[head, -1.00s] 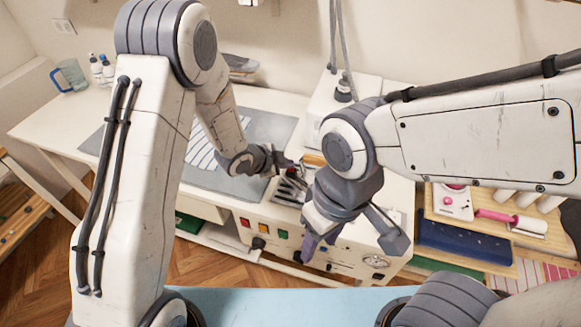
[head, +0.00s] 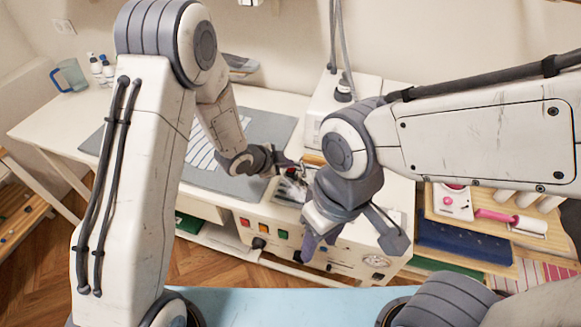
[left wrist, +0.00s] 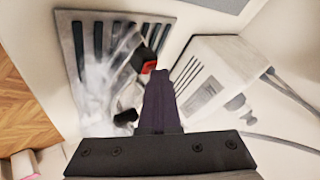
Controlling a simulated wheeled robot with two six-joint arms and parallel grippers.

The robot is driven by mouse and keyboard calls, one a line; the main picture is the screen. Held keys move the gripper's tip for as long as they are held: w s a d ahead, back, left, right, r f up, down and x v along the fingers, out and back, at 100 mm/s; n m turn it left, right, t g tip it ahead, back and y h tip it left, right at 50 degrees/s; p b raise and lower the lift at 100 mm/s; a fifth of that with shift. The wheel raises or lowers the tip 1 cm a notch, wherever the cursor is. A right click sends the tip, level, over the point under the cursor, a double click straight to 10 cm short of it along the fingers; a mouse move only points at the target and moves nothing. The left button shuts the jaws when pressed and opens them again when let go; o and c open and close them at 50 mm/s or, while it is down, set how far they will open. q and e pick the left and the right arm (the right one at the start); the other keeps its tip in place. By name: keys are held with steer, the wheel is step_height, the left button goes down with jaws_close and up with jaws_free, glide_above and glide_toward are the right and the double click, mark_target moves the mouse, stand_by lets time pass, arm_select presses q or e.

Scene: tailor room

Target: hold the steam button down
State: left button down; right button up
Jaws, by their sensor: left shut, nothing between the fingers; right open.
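The iron (head: 291,186) sits on its slatted rest on the white table, mostly hidden by my grippers in the head view. A white, steam-like haze covers much of the iron and rest. My left gripper (head: 287,163) is shut and empty; its fingertips (left wrist: 160,74) are at the red button and appear to touch it. My right gripper (head: 350,238) is open and empty, in front of the table's front edge.
A white boxy unit (left wrist: 212,75) with a vent and hose stands beside the rest. A grey ironing mat (head: 255,110) lies to the left. The front panel (head: 262,229) has coloured switches. A shelf with a blue tray (head: 465,243) is at right.

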mark_target(287, 170)
arm_select(q)
steer(key=shift+r+p, duration=0.55)
steer(key=shift+r, duration=0.25)
step_height(287, 170, up, 5)
steer(key=p, duration=0.4)
steer(key=shift+r, duration=0.1)
stand_by(0.4)
